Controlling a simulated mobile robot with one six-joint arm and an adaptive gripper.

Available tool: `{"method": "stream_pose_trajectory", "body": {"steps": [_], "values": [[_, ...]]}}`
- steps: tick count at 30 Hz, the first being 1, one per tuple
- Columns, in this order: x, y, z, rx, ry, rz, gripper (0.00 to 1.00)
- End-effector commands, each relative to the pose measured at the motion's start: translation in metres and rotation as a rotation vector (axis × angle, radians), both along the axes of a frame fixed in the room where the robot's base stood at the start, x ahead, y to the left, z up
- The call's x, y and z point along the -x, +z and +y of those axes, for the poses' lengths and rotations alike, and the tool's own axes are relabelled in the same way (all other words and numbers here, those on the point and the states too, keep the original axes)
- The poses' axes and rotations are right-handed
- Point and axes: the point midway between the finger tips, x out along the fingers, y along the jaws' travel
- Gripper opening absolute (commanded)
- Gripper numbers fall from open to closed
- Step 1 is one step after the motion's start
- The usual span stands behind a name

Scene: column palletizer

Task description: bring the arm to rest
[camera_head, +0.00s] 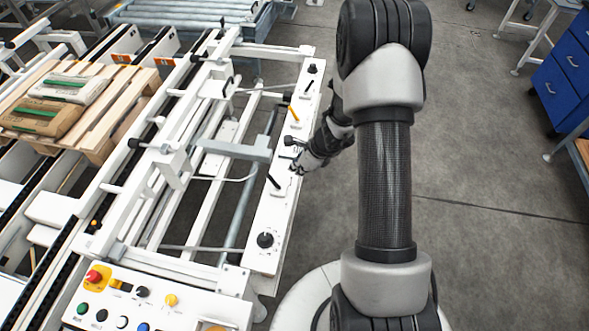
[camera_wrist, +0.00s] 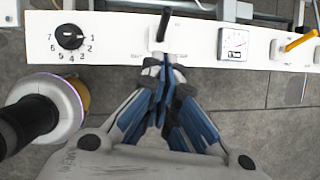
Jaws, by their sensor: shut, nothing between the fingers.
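My arm reaches up and over from the bottom right in the head view. My gripper (camera_head: 297,168) is beside the long white panel (camera_head: 277,205) of the machine, close to a black lever. In the wrist view my gripper (camera_wrist: 162,68) is shut and empty, its fingertips together. They are just in front of the panel's lower edge, below the black lever (camera_wrist: 163,24). I cannot tell whether the fingertips touch the panel.
The panel bears a numbered black dial (camera_wrist: 70,37), a square gauge (camera_wrist: 233,44) and an orange lever (camera_wrist: 300,41). A pallet (camera_head: 100,125) with two sacks stands at the left. A control box (camera_head: 150,303) is at the bottom left. Blue drawers (camera_head: 565,70) stand right. The right floor is clear.

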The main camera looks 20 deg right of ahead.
Motion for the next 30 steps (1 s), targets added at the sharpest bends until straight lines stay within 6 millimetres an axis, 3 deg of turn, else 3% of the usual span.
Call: {"method": "stream_pose_trajectory", "body": {"steps": [19, 23, 26, 30], "values": [[-0.001, 0.008, 0.003, 0.004, 0.024, -0.011, 0.00], [-0.008, 0.047, 0.019, 0.040, 0.171, -0.080, 0.00], [-0.007, 0.097, 0.044, 0.092, 0.378, -0.164, 0.00], [0.016, 0.165, 0.083, 0.194, 0.715, -0.279, 0.00]]}}
